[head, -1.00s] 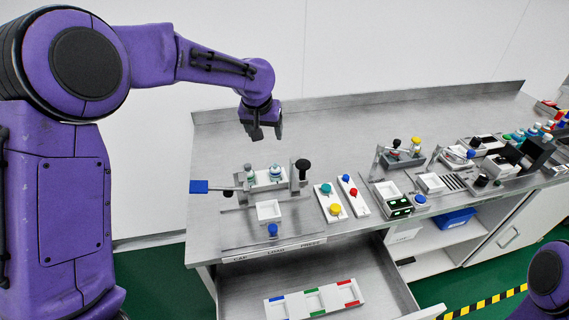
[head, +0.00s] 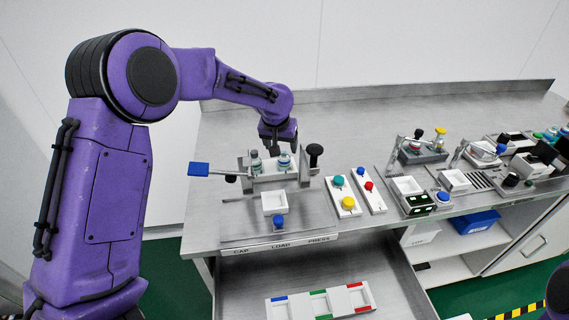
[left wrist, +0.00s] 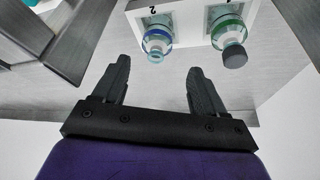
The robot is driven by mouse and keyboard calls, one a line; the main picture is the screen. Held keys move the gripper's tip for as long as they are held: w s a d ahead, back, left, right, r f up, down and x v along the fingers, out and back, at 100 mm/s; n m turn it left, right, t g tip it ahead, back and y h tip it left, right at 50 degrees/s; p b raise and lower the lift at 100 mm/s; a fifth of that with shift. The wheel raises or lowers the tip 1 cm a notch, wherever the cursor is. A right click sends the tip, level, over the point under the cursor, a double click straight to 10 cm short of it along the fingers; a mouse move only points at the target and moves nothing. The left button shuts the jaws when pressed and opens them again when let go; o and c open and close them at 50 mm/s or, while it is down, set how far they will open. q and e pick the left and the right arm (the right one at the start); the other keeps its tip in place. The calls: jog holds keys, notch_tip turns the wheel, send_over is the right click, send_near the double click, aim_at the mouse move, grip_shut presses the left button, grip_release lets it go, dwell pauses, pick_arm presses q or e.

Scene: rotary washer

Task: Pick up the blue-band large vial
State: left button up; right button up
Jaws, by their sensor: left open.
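The blue-band large vial (head: 284,161) stands upright in a white holder on the press fixture at the left of the bench. In the left wrist view the blue-band vial (left wrist: 158,40) has a blue ring and an open-looking pale top. A green-band vial (left wrist: 229,42) with a grey cap stands beside it; in the head view this vial (head: 256,163) is on the left. My left gripper (head: 274,150) is open and empty, pointing down just behind the vials. In the left wrist view the left gripper's fingers (left wrist: 154,85) are apart, with the blue-band vial beyond their tips, not between them.
The fixture has a blue-handled lever (head: 199,169) at left and a black knob (head: 314,150) at right. Button panels (head: 343,196) stand to its right. An open drawer below holds a white rack (head: 320,301). The bench behind the fixture is clear.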

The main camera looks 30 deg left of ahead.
aim_at(284, 154)
pick_arm(q)
jog(key=x, duration=0.3)
jog(key=p+x, duration=0.1)
jog(key=x, duration=0.1)
jog(key=shift+s+d+f, duration=0.1)
jog(key=shift+d+f, duration=0.05)
jog(key=shift+d, duration=0.15)
jog(key=c, duration=1.1)
jog(key=shift+c, duration=0.2)
